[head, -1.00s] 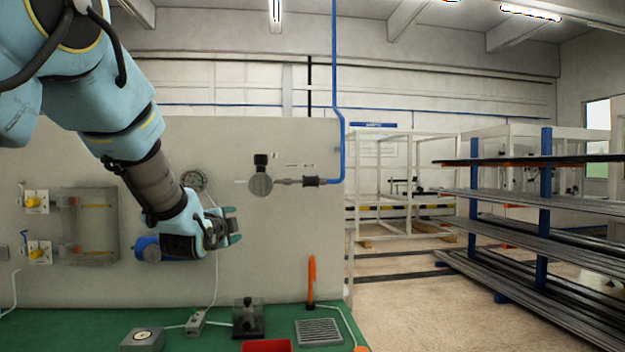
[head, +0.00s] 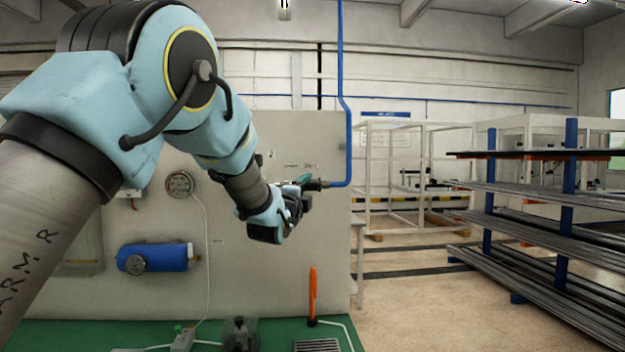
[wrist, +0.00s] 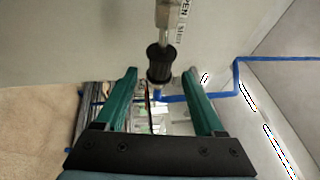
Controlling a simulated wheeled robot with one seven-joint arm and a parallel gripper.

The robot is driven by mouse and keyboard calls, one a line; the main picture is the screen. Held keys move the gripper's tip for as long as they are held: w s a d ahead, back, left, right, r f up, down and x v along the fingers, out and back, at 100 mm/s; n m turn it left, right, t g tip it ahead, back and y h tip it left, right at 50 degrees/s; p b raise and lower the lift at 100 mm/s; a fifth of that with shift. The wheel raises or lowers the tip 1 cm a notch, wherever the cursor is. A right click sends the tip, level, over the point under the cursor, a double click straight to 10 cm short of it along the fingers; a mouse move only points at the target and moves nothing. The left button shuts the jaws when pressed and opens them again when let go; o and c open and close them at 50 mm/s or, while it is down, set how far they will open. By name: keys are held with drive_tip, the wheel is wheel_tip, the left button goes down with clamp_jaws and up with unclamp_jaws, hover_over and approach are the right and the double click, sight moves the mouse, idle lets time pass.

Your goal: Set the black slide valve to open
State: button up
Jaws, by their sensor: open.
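The black slide valve is a ribbed black sleeve (wrist: 158,60) on a pale metal rod, ahead of my fingers in the wrist view. My gripper (wrist: 159,74) is open, with green fingers on either side of the line of the sleeve; no contact is visible. In the head view my gripper (head: 302,188) hides the rod and the round body left of the sleeve.
A blue pipe (head: 348,130) runs down to the valve. A blue cylinder (head: 155,257) and a round gauge (head: 179,183) are on the panel (head: 235,285) to the left. An orange upright handle (head: 313,292) stands on the green bench below. Floor and racks (head: 571,190) lie right.

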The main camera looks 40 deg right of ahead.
sight(310, 187)
drive_tip(key=shift+p+x, duration=1.15)
drive_tip(key=shift+x, duration=1.65)
drive_tip(key=shift+c, duration=0.3)
clamp_jaws()
